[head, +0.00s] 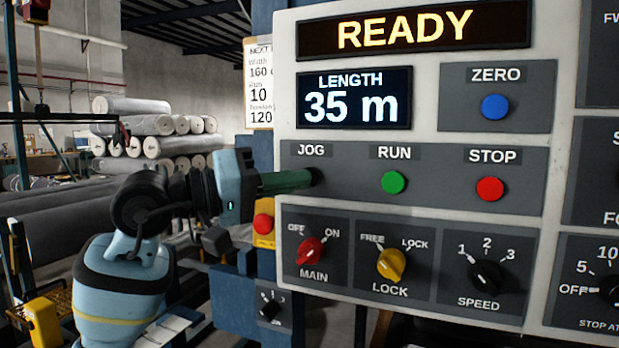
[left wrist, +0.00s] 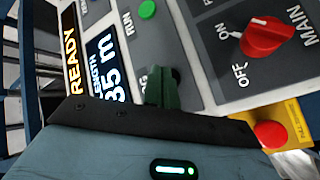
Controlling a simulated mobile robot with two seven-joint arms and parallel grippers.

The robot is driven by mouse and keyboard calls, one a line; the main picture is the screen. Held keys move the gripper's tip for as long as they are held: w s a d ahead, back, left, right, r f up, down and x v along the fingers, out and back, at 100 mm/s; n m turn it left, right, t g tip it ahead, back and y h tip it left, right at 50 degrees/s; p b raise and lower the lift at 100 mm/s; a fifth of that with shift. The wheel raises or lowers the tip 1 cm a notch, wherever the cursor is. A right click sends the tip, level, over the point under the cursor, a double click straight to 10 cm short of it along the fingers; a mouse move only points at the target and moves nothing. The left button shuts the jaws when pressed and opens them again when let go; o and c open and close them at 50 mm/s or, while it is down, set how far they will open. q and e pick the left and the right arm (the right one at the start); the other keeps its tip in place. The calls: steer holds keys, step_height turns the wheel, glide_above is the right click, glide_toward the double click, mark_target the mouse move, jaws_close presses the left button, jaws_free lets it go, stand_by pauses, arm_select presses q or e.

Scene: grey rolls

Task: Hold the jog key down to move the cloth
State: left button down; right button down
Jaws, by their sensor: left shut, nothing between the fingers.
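The jog key (head: 318,177) is a dark round button under the JOG label on the control panel, left of the green RUN key (head: 394,182). My left gripper (head: 308,180) reaches in from the left with its green fingers shut and empty. Its fingertips are at the jog key and cover much of it. In the left wrist view, the shut fingers (left wrist: 163,90) also end at the JOG label. I cannot tell whether the key is pressed in. The display (head: 403,29) reads READY and the length display (head: 354,99) reads 35 m. My right gripper is not in view.
The red STOP key (head: 489,189) and blue ZERO key (head: 495,107) are to the right. Below are the red MAIN knob (head: 311,251), yellow LOCK knob (head: 391,264) and black SPEED knob (head: 487,277). A red button (head: 263,224) on yellow sits beneath my gripper. Grey rolls (head: 150,145) are stacked behind.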

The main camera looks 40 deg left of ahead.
arm_select(q)
steer(key=shift+w, duration=0.1)
steer(key=shift+w+a, duration=0.1)
steer(key=shift+w, duration=0.2)
steer(key=shift+w+a, duration=0.1)
steer(key=shift+w, duration=0.35)
stand_by(7.2)
